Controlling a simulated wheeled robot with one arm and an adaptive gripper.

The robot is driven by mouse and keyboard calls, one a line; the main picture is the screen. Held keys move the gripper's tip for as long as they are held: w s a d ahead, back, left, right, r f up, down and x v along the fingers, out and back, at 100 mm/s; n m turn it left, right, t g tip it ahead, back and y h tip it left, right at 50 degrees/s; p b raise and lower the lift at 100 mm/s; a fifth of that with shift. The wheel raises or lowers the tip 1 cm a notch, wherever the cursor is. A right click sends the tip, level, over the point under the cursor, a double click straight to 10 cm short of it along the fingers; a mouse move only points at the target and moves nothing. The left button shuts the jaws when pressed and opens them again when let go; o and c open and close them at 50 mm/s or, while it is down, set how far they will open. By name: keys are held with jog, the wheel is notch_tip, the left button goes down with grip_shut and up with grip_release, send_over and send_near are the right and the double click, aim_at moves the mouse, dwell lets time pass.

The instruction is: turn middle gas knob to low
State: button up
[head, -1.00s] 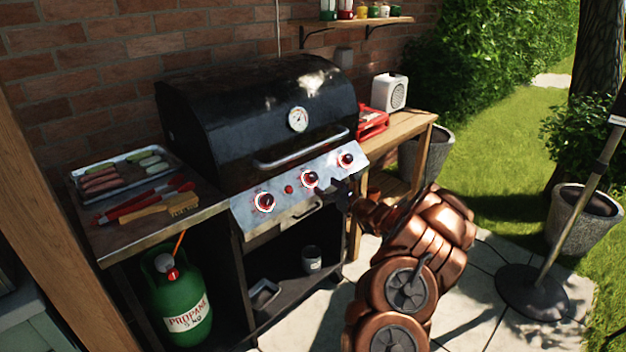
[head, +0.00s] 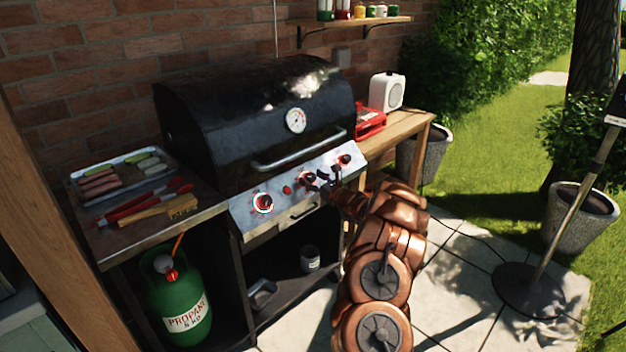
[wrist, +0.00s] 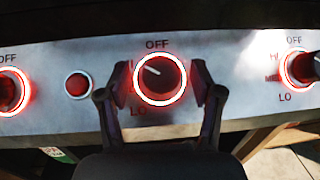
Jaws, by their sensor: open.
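The black gas grill has a steel panel with three black knobs, each in a glowing red ring. The middle knob (wrist: 158,78) sits centred in the wrist view, with OFF printed above it and LO below. Its white pointer line points up and to the left, away from OFF. My gripper (wrist: 158,85) is open, one finger on each side of this knob; I cannot tell whether they touch it. In the head view my gripper (head: 328,178) is at the panel and partly covers the middle knob (head: 309,179).
The left knob (head: 262,202) and right knob (head: 345,161) flank the middle one. A small red button (wrist: 78,84) lies left of the middle knob. A handle bar (head: 300,152) crosses the lid above. A green propane tank (head: 180,305) stands below left.

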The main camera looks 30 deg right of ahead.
jog(key=shift+c, duration=0.4)
jog(key=c, duration=1.1)
jog(key=shift+o, duration=0.2)
jog(key=shift+f+n+y, duration=0.1)
jog(key=shift+n+y, duration=0.2)
jog(key=shift+n, duration=0.2)
jog(key=shift+d+f+n+y+b, duration=0.1)
jog(key=shift+d+n+y+b, duration=0.05)
jog(key=shift+n+y+b, duration=0.7)
jog(key=n+g+y, duration=0.1)
jog(key=n, duration=0.1)
jog(key=n+y+b, duration=0.1)
jog(key=n+y, duration=0.1)
jog(key=shift+n+g, duration=0.25)
jog(key=shift+g, duration=0.15)
jog(key=shift+d+n+g+y+b, duration=0.1)
jog(key=shift+n+g+y+b, duration=0.3)
jog(key=shift+n+g+y, duration=0.65)
jog(key=shift+r+n, duration=0.2)
jog(key=shift+n, duration=0.45)
jog(key=shift+w+n+g+y, duration=0.1)
jog(key=shift+n+g+y, duration=0.3)
jog(key=shift+n, duration=0.5)
